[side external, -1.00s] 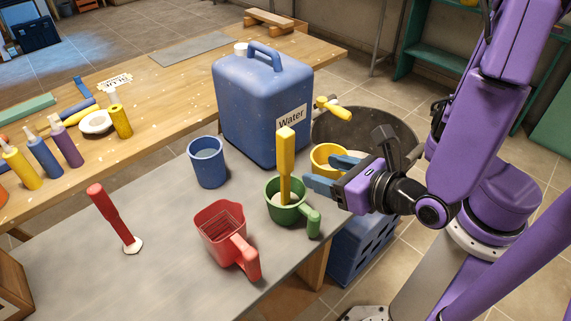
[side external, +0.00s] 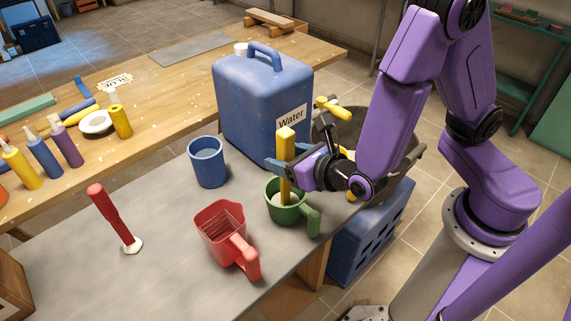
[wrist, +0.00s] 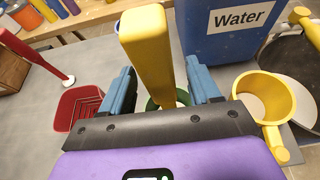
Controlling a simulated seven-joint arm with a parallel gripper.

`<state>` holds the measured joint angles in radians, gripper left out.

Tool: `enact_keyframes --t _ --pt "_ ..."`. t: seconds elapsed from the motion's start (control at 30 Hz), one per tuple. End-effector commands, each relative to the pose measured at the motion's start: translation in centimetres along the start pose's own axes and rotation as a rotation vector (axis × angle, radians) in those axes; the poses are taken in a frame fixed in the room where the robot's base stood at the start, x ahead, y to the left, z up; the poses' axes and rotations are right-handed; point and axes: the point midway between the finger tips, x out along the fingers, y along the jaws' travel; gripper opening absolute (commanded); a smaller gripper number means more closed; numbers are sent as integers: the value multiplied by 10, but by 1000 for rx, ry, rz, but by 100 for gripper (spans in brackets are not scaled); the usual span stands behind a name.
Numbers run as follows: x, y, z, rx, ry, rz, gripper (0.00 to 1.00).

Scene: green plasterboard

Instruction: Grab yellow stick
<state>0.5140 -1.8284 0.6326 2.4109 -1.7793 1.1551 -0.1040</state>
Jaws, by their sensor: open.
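The yellow stick (side external: 285,165) stands upright in the green cup (side external: 281,213), its lower end inside the cup. In the wrist view the yellow stick (wrist: 148,50) rises between the two blue fingers of my gripper (wrist: 164,88), with a gap on each side. My gripper (side external: 283,168) is open around the stick, above the cup's rim, and holds nothing. In the wrist view the green cup (wrist: 151,103) is mostly hidden behind the stick and gripper.
A red cup (side external: 222,232) stands at the front and a blue cup (side external: 207,163) behind it. The blue water jug (side external: 258,110) stands close behind the gripper. A yellow cup (wrist: 263,97) is on the right in the wrist view. A red stick (side external: 113,217) stands at the left.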

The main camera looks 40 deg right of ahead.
Motion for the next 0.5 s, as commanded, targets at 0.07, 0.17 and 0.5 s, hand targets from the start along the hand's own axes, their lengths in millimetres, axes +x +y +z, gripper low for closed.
enact_keyframes --t 0.07,0.17,0.5 --pt "12 -2 1 3 0 -6 62" --pt "22 -1 1 2 -1 -3 62" --pt "26 0 1 0 -1 0 55"
